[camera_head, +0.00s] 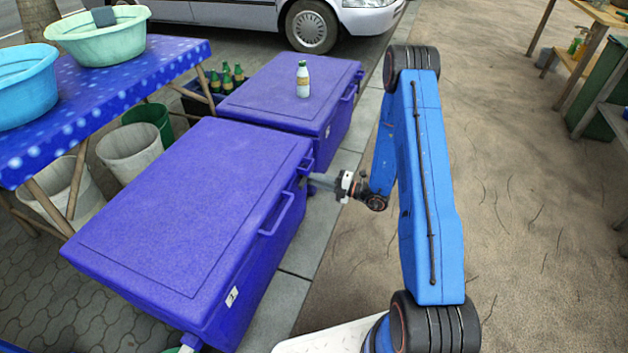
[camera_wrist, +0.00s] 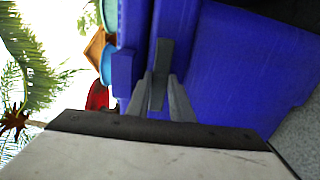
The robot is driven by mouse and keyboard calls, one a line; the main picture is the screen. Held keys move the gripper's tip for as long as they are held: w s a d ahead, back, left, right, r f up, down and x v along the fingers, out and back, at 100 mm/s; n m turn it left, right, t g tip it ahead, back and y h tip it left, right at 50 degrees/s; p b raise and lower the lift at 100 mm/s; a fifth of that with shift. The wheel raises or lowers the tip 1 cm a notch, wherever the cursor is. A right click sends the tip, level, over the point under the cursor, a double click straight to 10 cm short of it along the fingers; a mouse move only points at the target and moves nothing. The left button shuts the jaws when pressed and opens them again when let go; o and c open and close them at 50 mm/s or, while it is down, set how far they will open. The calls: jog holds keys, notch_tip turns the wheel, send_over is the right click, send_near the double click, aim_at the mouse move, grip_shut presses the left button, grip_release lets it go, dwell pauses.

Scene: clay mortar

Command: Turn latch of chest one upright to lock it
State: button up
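Chest one, which I take to be the near blue chest (camera_head: 190,210) with a small white label on its side, stands with its lid closed. My gripper (camera_head: 312,180) is at its right side, near the far corner and beyond the handle. In the wrist view, the grey latch (camera_wrist: 160,62) lies between the two grey fingers of my gripper (camera_wrist: 161,82). The wrist picture is turned, with the lid side to the left, so the latch lies about level, not upright. The fingertips are close to both sides of the latch; I cannot tell whether they touch it.
A second blue chest (camera_head: 290,90) stands behind, with a bottle (camera_head: 303,79) on its lid. A blue table (camera_head: 110,90) with basins is at the left. A van (camera_head: 330,15) is at the back. Open ground (camera_head: 520,220) lies to the right.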

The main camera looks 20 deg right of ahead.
grip_shut()
jog(key=shift+n, duration=9)
jog(key=o, duration=0.7)
grip_release()
jog(key=shift+d, duration=0.1)
